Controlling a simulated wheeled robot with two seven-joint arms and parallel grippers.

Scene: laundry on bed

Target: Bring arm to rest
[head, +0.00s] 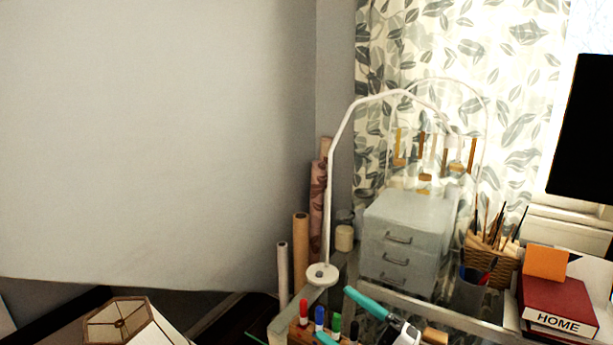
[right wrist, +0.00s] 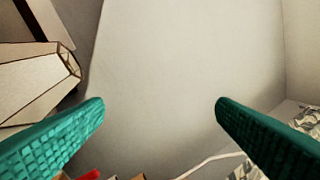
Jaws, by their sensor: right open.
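My right gripper (head: 332,312) is at the bottom centre of the head view, over the near part of the desk by the coloured markers (head: 319,318). It has teal fingers on a white wrist, and part of it is cut off by the lower edge. In the right wrist view the two teal fingers of the right gripper (right wrist: 160,102) stand wide apart with nothing between them, facing a plain pale wall (right wrist: 165,60). My left gripper is in neither view. No bed or laundry shows.
A white arched lamp (head: 329,200), a grey drawer unit (head: 405,235), a brush basket (head: 492,255) and a red book (head: 556,305) stand on the desk. Paper rolls (head: 300,240) lean behind its left. A lampshade (head: 118,322) is at the lower left. A black screen (head: 585,130) is at right.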

